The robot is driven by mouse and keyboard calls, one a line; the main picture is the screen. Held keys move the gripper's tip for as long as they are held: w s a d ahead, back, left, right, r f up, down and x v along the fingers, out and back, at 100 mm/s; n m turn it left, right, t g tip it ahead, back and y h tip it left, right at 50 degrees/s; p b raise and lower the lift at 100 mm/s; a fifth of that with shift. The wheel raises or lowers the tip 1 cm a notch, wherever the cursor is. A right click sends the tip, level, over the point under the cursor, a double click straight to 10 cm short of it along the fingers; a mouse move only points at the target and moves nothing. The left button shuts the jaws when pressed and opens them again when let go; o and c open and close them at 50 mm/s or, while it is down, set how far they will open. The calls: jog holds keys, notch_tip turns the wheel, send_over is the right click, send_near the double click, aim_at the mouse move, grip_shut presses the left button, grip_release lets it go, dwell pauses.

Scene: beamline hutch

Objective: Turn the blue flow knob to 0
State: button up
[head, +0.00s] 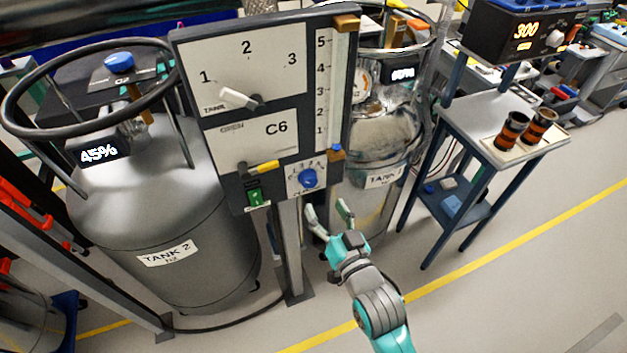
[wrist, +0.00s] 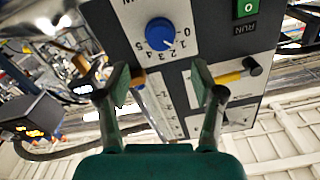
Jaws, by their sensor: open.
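The blue flow knob (head: 308,178) is on the lower right of the grey control panel (head: 182,62), with a printed number scale around it. In the wrist view the knob (wrist: 159,33) is upper centre, and the scale includes 0, 1 and 2. A small white mark on the knob points to the lower right there; its exact reading is too small to tell. My gripper (head: 328,208) is open and empty, just below and right of the knob in the head view. In the wrist view its fingers (wrist: 160,82) stand apart below the knob, not touching it.
Beside the knob are a green RUN switch (head: 255,196) and a yellow-handled lever (head: 262,168); a white selector (head: 238,98) is above. Tank 2 (head: 160,220) stands left, Tank 1 (head: 388,150) behind. A cart (head: 478,118) is right; open floor lies lower right.

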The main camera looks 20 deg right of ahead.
aim_at(311, 182)
jog(key=w, duration=0.8)
jog(key=shift+w, duration=0.4)
jog(key=c, duration=1.1)
